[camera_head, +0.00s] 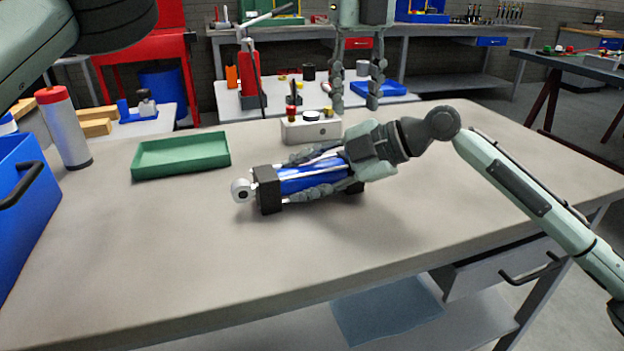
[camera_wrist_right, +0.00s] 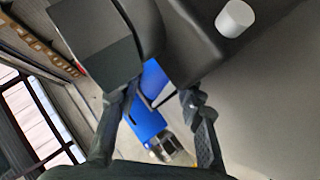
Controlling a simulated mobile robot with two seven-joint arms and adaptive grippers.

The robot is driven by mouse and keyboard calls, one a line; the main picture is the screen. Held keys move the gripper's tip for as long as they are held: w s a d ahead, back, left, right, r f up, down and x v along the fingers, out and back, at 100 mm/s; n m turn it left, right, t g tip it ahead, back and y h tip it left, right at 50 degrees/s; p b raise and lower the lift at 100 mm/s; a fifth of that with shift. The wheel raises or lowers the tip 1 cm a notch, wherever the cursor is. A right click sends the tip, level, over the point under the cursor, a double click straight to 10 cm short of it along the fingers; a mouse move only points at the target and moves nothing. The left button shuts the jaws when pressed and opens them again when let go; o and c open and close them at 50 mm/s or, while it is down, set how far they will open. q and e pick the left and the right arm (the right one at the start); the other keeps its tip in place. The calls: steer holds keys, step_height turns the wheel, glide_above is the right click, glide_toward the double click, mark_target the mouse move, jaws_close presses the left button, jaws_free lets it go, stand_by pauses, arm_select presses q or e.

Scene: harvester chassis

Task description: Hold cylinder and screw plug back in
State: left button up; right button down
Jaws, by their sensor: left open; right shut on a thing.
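A blue hydraulic cylinder (camera_head: 312,184) with silver rods and dark end blocks lies on the workbench in the head view. Its round silver eye (camera_head: 241,190) points left. My right gripper (camera_head: 288,180) reaches in from the right and is shut on the cylinder, one finger along each side. A pale block (camera_head: 311,130) with small red, dark and yellow parts on top stands behind the cylinder. I cannot single out the plug or its hole. In the right wrist view, my fingers frame something blue (camera_wrist_right: 148,110).
A green tray (camera_head: 182,155) lies left of the cylinder. A white bottle with a red cap (camera_head: 63,128) and a blue bin (camera_head: 22,205) stand at the left edge. The workbench (camera_head: 200,270) is clear in front and on the right.

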arm_select(q)
steer(key=shift+f, duration=4)
arm_select(e)
steer(key=shift+f, duration=0.15)
arm_select(q)
steer(key=shift+c, duration=0.2)
jaws_close()
steer(key=m, duration=0.5)
steer(key=shift+m, duration=0.4)
steer(key=shift+o, duration=0.4)
jaws_free()
steer(key=shift+r, duration=2.3)
